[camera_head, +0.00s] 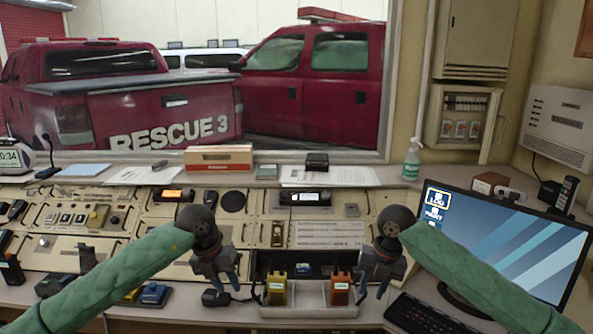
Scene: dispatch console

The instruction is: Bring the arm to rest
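My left gripper (226,287) hangs at the end of a green-sleeved arm that comes in from the left. My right gripper (372,294) hangs at the end of the other green-sleeved arm, from the right. Its fingers also point down, apart and empty, near the tray's right end. A yellow handheld unit (277,288) and an orange one (340,288) stand in the tray between the grippers.
A monitor (510,245) and a keyboard (425,315) are at the right. A blue device (153,293) is partly behind my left arm. Red trucks show beyond the window.

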